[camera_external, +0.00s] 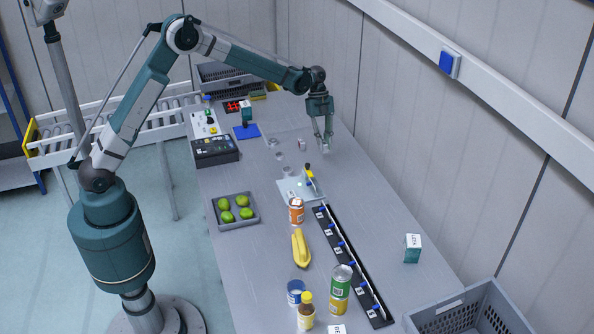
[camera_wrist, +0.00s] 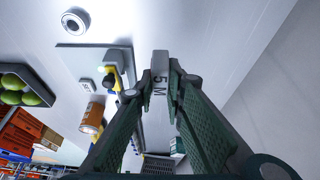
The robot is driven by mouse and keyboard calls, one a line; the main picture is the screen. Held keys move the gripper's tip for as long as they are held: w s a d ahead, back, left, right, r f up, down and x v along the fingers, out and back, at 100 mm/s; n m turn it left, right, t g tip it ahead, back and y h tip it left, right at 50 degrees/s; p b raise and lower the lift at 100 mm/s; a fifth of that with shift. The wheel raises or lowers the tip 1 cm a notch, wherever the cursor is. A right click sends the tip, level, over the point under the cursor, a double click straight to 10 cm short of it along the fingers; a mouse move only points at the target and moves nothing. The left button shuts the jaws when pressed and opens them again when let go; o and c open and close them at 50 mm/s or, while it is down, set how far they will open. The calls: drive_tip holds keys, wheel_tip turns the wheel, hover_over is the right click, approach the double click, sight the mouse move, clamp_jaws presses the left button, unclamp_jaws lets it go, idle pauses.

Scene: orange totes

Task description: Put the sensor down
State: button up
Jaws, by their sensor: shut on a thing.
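My gripper (camera_external: 325,142) points down over the far right part of the grey table. Its green fingers also show in the wrist view (camera_wrist: 164,92), shut on a small grey block (camera_wrist: 160,66) with the dark marking "5 M". This block looks like the sensor. In the external view the held sensor (camera_external: 326,150) is a tiny pale shape at the fingertips. I cannot tell whether it touches the tabletop.
A light plate (camera_external: 290,192) with a yellow-and-black part stands nearer the camera. A grey crate of green fruit (camera_external: 222,225), an orange can (camera_external: 296,211), bananas (camera_external: 300,249) and a long black rail (camera_external: 350,262) lie farther forward.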

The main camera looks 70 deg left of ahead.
drive_tip(key=s+d, duration=0.4)
drive_tip(key=d, duration=1.3)
drive_tip(key=s+d, duration=0.3)
drive_tip(key=d, duration=1.4)
drive_tip(key=s+d, duration=0.9)
drive_tip(key=d, duration=0.4)
drive_tip(key=s+d, duration=1)
drive_tip(key=d, duration=0.4)
drive_tip(key=shift+d+r, duration=0.15)
drive_tip(key=shift+d, duration=0.05)
drive_tip(key=shift+f+b, duration=0.4)
drive_tip(key=shift+f, duration=2.7)
drive_tip(key=shift+f, duration=0.15)
drive_tip(key=shift+f, duration=1.75)
